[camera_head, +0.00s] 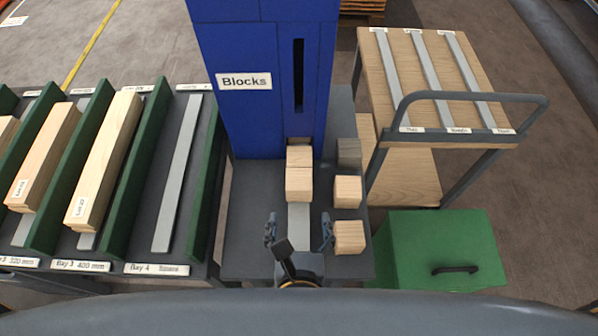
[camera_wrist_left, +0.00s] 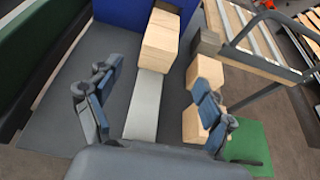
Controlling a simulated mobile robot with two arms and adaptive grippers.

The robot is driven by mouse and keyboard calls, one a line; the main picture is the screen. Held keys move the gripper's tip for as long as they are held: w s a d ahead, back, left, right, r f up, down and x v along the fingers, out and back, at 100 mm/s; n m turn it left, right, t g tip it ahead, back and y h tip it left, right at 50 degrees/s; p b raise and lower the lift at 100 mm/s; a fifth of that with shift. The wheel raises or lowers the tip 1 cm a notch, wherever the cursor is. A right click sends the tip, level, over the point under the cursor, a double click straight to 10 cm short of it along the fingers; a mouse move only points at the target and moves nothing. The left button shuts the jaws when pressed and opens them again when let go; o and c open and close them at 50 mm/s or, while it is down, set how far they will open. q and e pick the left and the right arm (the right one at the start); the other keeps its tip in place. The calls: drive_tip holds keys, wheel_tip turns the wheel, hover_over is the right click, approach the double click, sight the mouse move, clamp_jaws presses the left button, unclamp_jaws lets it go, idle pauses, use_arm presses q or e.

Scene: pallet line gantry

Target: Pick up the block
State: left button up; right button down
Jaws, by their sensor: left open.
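A pale wooden block (camera_head: 299,182) lies on the dark table at the mouth of the blue "Blocks" dispenser (camera_head: 240,110), with more wood right behind it. In the left wrist view this block (camera_wrist_left: 158,54) sits at the far end of a light grey strip (camera_wrist_left: 143,105). My left gripper (camera_head: 299,228) is open and empty over the strip, on the near side of the block and apart from it. In the wrist view its two fingers (camera_wrist_left: 155,85) stand either side of the strip. My right gripper is in neither view.
Two loose wooden blocks (camera_head: 348,191) (camera_head: 349,237) and a grey block (camera_head: 348,152) stand to the right, the nearest close to my right-hand finger. Green-walled bays with planks (camera_head: 105,160) are at left. A green box (camera_head: 440,245) and a cart (camera_head: 430,75) are at right.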

sight(299, 192)
use_arm(q)
drive_tip(key=x, duration=0.5)
drive_tip(key=shift+w, duration=0.3)
drive_tip(key=shift+w+f, duration=0.2)
drive_tip(key=shift+w, duration=0.05)
drive_tip(key=shift+p+x, duration=0.4)
drive_tip(key=shift+x, duration=0.35)
drive_tip(key=x, duration=0.3)
drive_tip(key=shift+w, duration=0.5)
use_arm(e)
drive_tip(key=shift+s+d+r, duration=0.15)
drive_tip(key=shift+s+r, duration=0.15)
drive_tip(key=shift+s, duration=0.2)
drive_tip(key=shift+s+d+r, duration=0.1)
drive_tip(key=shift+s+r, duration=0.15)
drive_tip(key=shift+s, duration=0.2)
use_arm(q)
drive_tip(key=shift+s, duration=0.1)
drive_tip(key=shift+c, duration=1.1)
drive_tip(key=c, duration=1.1)
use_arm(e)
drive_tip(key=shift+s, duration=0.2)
